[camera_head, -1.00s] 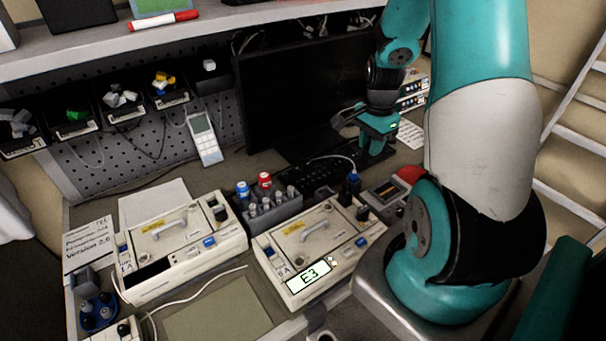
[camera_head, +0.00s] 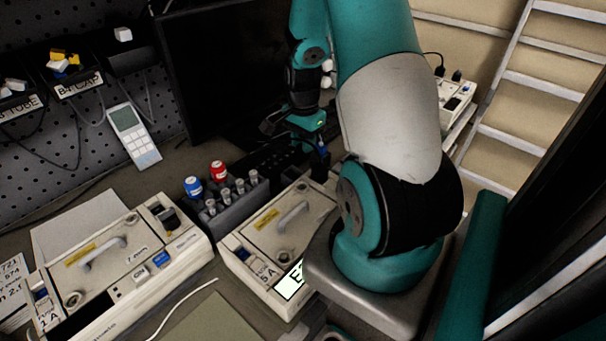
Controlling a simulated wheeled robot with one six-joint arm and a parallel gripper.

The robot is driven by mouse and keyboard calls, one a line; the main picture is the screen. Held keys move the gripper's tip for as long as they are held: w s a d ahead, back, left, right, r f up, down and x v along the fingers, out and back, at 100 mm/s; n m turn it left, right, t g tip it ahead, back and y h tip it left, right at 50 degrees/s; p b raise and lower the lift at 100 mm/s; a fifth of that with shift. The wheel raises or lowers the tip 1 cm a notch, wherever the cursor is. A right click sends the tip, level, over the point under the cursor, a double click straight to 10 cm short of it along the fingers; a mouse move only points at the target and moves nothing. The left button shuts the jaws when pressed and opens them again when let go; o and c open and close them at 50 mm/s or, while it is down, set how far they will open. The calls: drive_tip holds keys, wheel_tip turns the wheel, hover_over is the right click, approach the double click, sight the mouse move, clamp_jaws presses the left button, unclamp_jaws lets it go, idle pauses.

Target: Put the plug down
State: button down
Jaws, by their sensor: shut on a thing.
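My gripper (camera_head: 315,140) is at the upper middle, pointing down beside the far end of the right infusion pump. It is shut on a small dark-blue plug (camera_head: 322,152). The plug shows just below the fingers, and I cannot tell whether it touches the pump. The right pump (camera_head: 240,262) is a beige box with a grey handle and a lit display, partly hidden behind my arm. The left pump (camera_head: 190,262) stands beside it with a similar handle and a blue switch.
A rack of vials (camera_head: 232,207) with one blue and one red cap stands behind the pumps. A black monitor (camera_head: 215,75) stands at the back. Another beige device (camera_head: 458,100) is at the right. A green-grey mat (camera_head: 215,322) lies in front. My arm hides the right pump's right side.

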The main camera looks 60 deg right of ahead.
sight(304, 159)
wheel_tip(304, 159, down, 6)
drive_tip(key=b, duration=0.4)
drive_tip(key=shift+r, duration=0.15)
drive_tip(key=shift+f, duration=0.2)
drive_tip(key=c, duration=0.9)
unclamp_jaws()
drive_tip(key=shift+c, duration=0.2)
drive_tip(key=shift+r, duration=0.1)
